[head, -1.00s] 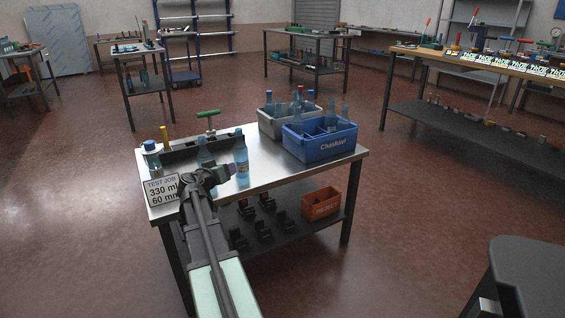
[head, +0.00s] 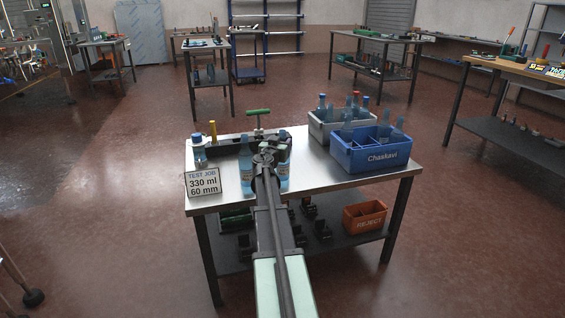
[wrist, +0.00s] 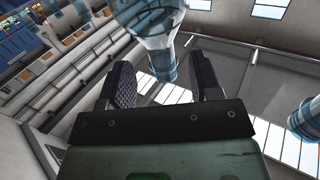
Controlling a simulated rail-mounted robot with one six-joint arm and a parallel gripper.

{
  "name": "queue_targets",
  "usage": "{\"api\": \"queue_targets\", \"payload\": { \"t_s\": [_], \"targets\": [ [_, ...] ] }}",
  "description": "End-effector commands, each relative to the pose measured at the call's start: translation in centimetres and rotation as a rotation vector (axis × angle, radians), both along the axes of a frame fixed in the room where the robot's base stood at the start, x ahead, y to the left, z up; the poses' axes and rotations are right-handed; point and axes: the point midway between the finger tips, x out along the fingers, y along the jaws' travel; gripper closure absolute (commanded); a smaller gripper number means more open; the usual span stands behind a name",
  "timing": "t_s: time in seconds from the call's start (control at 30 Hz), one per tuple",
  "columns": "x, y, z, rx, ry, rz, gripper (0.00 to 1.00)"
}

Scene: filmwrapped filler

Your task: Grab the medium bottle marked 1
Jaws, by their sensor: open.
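My gripper (head: 268,156) is over the near table, in front of the bottles. In the wrist view my gripper (wrist: 160,66) is open, with its two dark fingers apart. A clear bluish bottle (wrist: 152,28) shows ahead, its neck in line with the gap between the fingers; I cannot tell whether it is between them. Another bottle (wrist: 304,118) is at the right edge. In the head view one bottle (head: 246,172) stands just left of my gripper and another (head: 284,172) just right, partly hidden by the arm. A capped bottle (head: 199,153) stands further left. No mark "1" is legible.
A sign (head: 202,184) reading "330 ml 60 mm" stands at the table's front left. A blue crate (head: 372,157) and a grey crate (head: 322,133) with bottles fill the right. A green-handled tool (head: 258,113) stands behind. An orange reject bin (head: 365,220) is on the lower shelf.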

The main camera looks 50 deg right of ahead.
Motion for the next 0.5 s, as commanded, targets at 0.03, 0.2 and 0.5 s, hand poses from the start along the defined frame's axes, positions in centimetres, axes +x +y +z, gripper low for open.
{"api": "queue_targets", "payload": {
  "t_s": [0.03, 0.2, 0.5],
  "targets": [
    [0.0, -0.1, 0.0, 0.000, 0.000, 0.000, 0.42],
    [0.8, -1.5, -0.1, 0.000, 0.000, -0.001, 0.42],
    [2.0, -4.8, -0.1, 0.000, 0.000, 0.000, 0.42]
  ]
}}
